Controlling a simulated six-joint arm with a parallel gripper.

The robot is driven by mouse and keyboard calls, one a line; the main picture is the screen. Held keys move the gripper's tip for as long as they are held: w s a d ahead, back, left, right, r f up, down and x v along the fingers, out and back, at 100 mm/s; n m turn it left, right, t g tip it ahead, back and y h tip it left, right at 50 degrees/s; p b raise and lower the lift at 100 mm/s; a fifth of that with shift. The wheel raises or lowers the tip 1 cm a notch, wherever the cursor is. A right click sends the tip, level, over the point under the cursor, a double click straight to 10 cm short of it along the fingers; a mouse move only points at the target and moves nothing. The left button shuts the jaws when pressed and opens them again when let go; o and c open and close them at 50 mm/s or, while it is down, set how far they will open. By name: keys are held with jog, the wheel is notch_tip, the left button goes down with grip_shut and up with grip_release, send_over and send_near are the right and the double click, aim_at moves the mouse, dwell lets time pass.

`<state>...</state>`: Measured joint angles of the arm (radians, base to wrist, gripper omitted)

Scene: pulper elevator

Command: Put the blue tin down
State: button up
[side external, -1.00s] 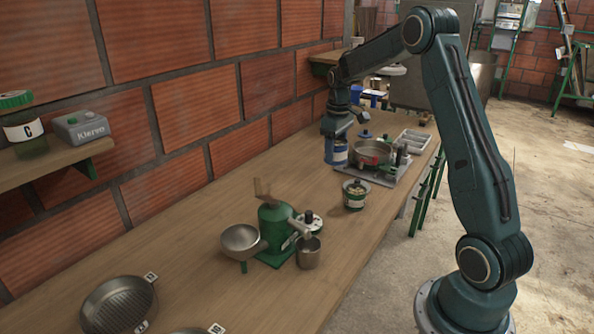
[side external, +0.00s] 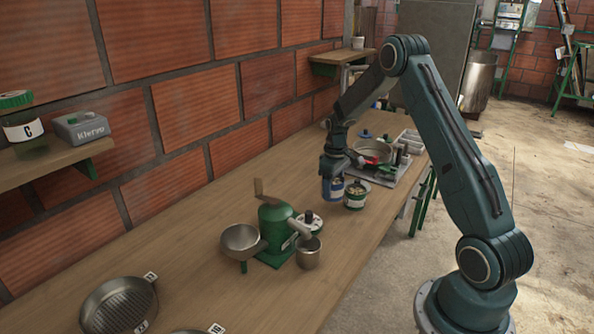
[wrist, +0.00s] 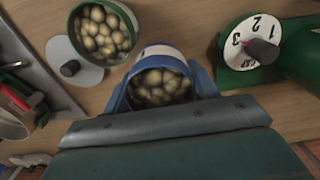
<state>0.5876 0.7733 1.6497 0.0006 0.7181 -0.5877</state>
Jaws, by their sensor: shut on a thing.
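The blue tin (side external: 332,188) has a pale label and stands upright at my gripper, left of a green tin. In the wrist view the blue tin (wrist: 160,84) is open at the top and filled with round, pale beans or nuts. My gripper (side external: 333,172) is shut on the blue tin from above. In the wrist view its blue fingers lie on both sides of the tin. The tin's base is close to the wooden bench (side external: 180,240); I cannot tell whether it touches.
The green tin (side external: 356,195) with similar contents stands just right of the blue tin. A green pulper (side external: 276,228) with a numbered dial (wrist: 252,42) stands nearer the camera, with a metal cup (side external: 308,253) beside it. A pan (side external: 372,152) stands behind.

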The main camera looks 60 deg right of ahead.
aim_at(333, 197)
jog(key=shift+f, duration=2.1)
jog(key=shift+f, duration=0.15)
jog(key=o, duration=1)
jog(key=shift+o, duration=0.2)
notch_tip(333, 197, up, 12)
jog(key=shift+r, duration=0.2)
